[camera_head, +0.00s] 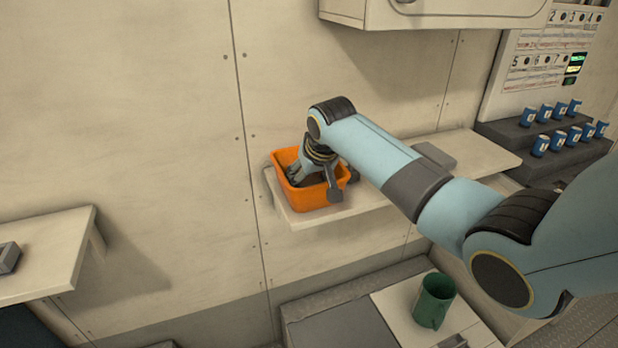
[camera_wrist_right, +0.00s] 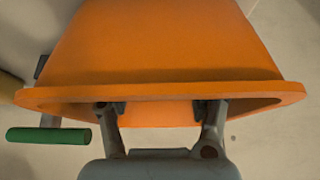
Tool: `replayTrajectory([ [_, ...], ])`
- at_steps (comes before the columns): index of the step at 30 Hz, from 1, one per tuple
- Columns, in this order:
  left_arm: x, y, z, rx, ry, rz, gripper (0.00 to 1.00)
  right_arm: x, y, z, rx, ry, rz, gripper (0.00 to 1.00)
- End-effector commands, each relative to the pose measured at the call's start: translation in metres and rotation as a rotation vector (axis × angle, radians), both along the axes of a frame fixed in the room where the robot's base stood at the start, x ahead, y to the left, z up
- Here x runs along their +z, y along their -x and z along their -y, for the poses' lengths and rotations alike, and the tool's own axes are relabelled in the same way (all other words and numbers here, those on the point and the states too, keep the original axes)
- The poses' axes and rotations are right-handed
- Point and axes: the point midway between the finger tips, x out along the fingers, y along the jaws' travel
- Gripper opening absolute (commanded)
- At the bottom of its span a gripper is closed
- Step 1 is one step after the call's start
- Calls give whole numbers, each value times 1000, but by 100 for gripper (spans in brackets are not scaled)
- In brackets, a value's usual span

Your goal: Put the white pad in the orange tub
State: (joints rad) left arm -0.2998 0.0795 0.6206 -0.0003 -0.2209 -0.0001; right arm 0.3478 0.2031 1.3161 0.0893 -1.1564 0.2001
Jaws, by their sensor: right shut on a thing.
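The orange tub (camera_head: 316,197) stands upright on a pale wall shelf. My right gripper (camera_head: 311,180) reaches down into its mouth from above. In the right wrist view, the tub's wall (camera_wrist_right: 165,50) and rim fill the upper part. My right gripper (camera_wrist_right: 158,108) shows there with its two fingers parted, their tips going behind the rim. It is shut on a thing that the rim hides. I see no white pad in either view; I cannot tell whether it is the held thing. My left gripper is not in view.
The pale shelf (camera_head: 375,203) carries the tub and extends right behind my arm. A white cabinet (camera_head: 440,10) hangs above. Several blue-and-white cups (camera_head: 541,146) stand on dark steps. A green-handled item (camera_wrist_right: 48,135) lies beside the tub.

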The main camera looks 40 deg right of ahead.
Motion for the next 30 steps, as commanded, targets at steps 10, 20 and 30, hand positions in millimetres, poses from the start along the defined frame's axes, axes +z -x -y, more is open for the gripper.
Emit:
replayTrajectory([
  [10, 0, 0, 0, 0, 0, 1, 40, -1, 0, 0, 0, 0, -1, 70],
  [20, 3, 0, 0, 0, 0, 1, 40, 34, 18, -4, 1, 3, 2, 70],
  [30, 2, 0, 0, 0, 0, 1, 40, 94, 51, -12, 0, 1, 1, 70],
])
